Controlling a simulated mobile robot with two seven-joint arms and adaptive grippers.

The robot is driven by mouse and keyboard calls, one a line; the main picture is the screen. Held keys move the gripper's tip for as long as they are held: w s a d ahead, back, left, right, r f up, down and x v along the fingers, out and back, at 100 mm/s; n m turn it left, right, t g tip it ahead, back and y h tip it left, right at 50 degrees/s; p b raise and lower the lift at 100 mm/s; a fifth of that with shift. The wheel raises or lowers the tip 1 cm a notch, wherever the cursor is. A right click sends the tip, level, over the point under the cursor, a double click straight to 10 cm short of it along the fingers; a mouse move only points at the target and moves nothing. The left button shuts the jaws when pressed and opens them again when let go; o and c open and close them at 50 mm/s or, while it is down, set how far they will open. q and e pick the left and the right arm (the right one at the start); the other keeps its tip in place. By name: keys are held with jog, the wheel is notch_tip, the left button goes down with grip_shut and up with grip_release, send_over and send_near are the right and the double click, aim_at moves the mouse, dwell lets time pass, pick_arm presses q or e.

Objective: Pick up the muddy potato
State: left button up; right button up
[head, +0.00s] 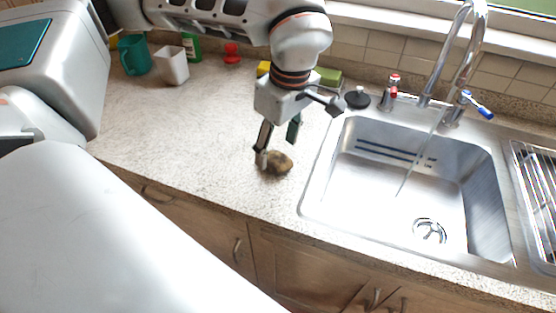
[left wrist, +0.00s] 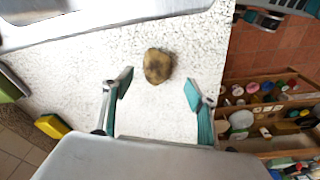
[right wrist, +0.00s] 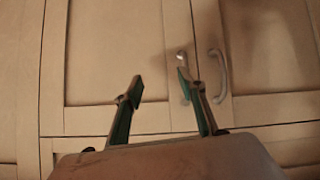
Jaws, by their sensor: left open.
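The muddy potato (head: 279,163) is a brownish lump on the speckled counter, left of the sink. It also shows in the left wrist view (left wrist: 157,66), just beyond and between the fingertips. My left gripper (head: 279,146) is open and empty, right above and beside the potato; in the left wrist view its two fingers (left wrist: 158,86) stand apart with the potato ahead of them. My right gripper (right wrist: 158,84) is open and empty, facing wooden cabinet doors; it does not show in the head view.
The steel sink (head: 309,200) with running water lies to the right. A green mug (head: 134,56), a white cup (head: 172,66) and a red item (head: 231,53) stand at the back left. An open drawer with various items (left wrist: 265,115) shows below the counter edge. Cabinet handles (right wrist: 219,75) face my right gripper.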

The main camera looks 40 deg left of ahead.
aim_at(278, 158)
pick_arm(q)
jog(key=f, duration=0.5)
jog(key=shift+w+a+f, duration=0.1)
jog(key=shift+w+a, duration=0.05)
jog(key=shift+w, duration=0.15)
jog(key=c, duration=1.3)
